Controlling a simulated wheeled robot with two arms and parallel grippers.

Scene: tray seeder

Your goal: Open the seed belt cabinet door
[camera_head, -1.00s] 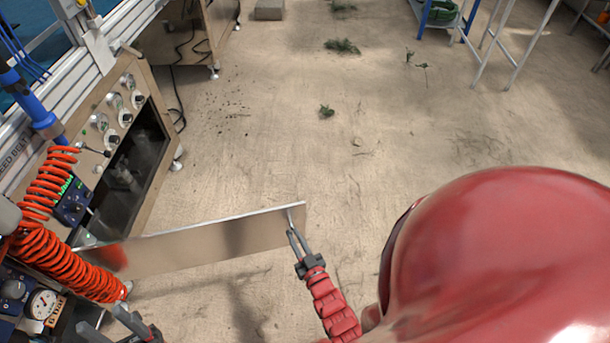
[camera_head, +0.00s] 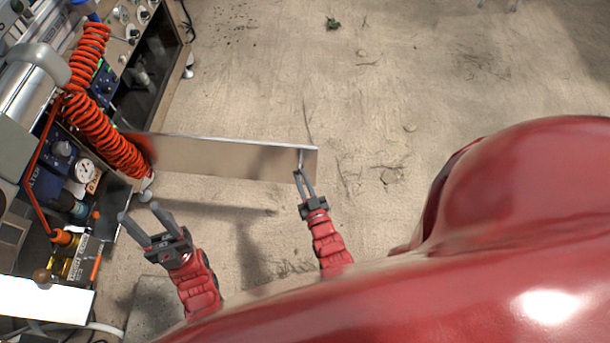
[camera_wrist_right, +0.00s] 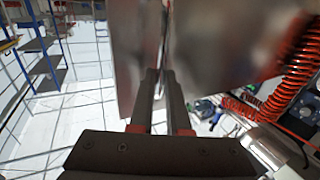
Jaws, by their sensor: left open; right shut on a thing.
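The cabinet door (camera_head: 225,160) is a flat metal panel that stands swung out from the machine, over the floor. The cabinet opening (camera_head: 150,80) behind it is dark and uncovered. My right gripper (camera_head: 304,182) is shut on the handle at the door's free outer end (camera_head: 301,158). In the right wrist view the fingers (camera_wrist_right: 160,85) reach up to the metal door panel (camera_wrist_right: 215,50), and the grip itself is partly hidden there. My left gripper (camera_head: 146,220) is open and empty, below the door and beside the machine's front.
Orange coiled hoses (camera_head: 105,135) hang at the machine near the door's hinge side. Gauges and fittings (camera_head: 85,172) sit on the machine at left. A grey block (camera_head: 152,305) lies on the floor below my left gripper.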

